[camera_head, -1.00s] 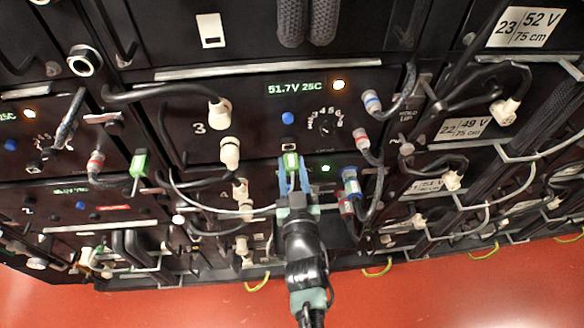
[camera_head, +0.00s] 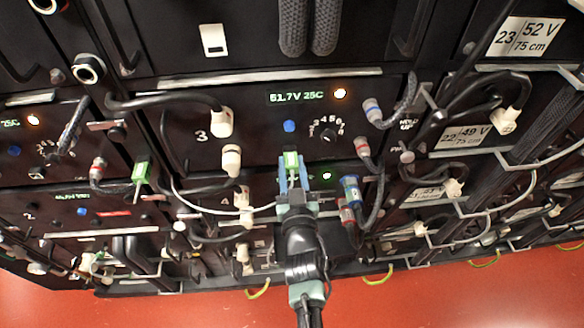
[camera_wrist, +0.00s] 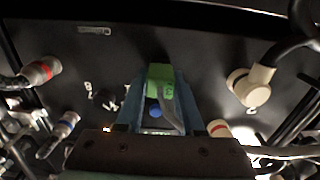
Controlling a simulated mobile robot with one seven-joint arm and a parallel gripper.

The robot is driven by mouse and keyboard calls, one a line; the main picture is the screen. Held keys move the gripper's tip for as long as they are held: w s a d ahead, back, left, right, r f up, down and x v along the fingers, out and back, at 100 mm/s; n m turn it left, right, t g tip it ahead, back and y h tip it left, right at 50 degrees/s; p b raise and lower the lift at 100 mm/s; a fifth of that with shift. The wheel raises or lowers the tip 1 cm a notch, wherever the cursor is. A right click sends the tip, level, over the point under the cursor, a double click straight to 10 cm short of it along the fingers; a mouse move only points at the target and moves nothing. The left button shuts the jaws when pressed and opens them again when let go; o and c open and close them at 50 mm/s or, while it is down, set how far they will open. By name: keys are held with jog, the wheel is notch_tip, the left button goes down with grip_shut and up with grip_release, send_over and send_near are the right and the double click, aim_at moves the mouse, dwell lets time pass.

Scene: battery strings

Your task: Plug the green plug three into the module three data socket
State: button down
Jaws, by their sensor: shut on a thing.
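My gripper (camera_head: 292,180) is shut on a green plug (camera_head: 291,161) in front of module three, the panel marked 3 with the 51.7V 25C display. In the wrist view the green plug (camera_wrist: 160,79) stands between the two blue fingers (camera_wrist: 160,105), near the dark panel. The module three data socket is hidden behind the plug and fingers in the head view. I cannot tell whether the plug touches the panel. A blue button (camera_head: 289,126) sits just above the plug; it also shows in the wrist view (camera_wrist: 155,109).
Cream connectors (camera_head: 221,121) stand out left of the plug. Red-banded (camera_head: 363,147) and blue-banded connectors (camera_head: 351,189) with dark cables are close on the right. Another green plug (camera_head: 141,170) hangs at the left module. A thin white cable (camera_head: 215,208) runs left of my gripper.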

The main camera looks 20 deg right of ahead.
jog(key=shift+r, duration=0.1)
jog(key=c, duration=0.9)
grip_release()
jog(key=o, duration=0.5)
jog(key=shift+w+d, duration=0.1)
jog(key=shift+w, duration=0.05)
jog(key=shift+c, duration=0.2)
jog(key=b+v, duration=0.2)
jog(key=v, duration=1.1)
jog(key=shift+b, duration=0.35)
